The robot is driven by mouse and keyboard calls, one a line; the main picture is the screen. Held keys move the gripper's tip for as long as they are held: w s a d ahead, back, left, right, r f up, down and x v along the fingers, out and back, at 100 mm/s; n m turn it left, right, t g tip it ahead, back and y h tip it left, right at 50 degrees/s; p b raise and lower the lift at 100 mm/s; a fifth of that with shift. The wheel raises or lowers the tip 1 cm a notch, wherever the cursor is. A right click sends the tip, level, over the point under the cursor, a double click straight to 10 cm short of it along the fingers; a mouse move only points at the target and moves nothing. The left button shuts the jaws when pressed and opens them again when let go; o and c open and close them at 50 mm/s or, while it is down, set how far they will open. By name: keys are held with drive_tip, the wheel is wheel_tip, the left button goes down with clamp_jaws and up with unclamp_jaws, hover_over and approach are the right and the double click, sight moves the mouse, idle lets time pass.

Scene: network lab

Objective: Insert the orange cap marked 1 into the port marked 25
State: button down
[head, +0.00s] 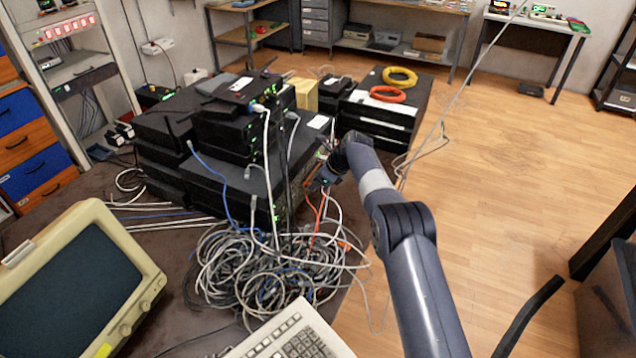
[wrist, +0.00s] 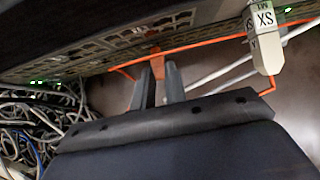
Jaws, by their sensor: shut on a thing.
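My gripper (wrist: 159,76) is shut on the orange cap (wrist: 157,66) in the wrist view, with the cap showing between and just beyond the fingertips. The mark on the cap cannot be read. The cap's far end is close to the lower edge of a dark device front with a row of ports (wrist: 105,48); I cannot tell whether it touches. No port number is readable, so I cannot pick out port 25. In the head view my gripper (head: 321,182) is small and dark beside the right face of the stacked devices (head: 225,190), and the cap cannot be made out.
An orange cable (wrist: 215,42) runs across the device front by the cap. A white connector (wrist: 264,38) hangs at right. A cable tangle (head: 265,265) lies below the stack. A monitor (head: 75,290) and keyboard (head: 290,335) are in front. The floor at right is mostly open.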

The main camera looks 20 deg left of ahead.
drive_tip(key=shift+a, duration=0.5)
idle(0.7)
drive_tip(key=c, duration=1.4)
unclamp_jaws()
drive_tip(key=shift+o, duration=0.2)
drive_tip(key=shift+w+r, duration=0.1)
drive_tip(key=shift+r, duration=0.05)
drive_tip(key=b+v, duration=0.1)
drive_tip(key=v, duration=0.9)
drive_tip(key=shift+d+r, duration=0.2)
drive_tip(key=shift+f, duration=0.1)
drive_tip(key=p+x, duration=0.1)
drive_tip(key=x, duration=0.9)
drive_tip(key=shift+a+f, duration=0.2)
drive_tip(key=shift+f, duration=0.05)
drive_tip(key=shift+d, duration=0.1)
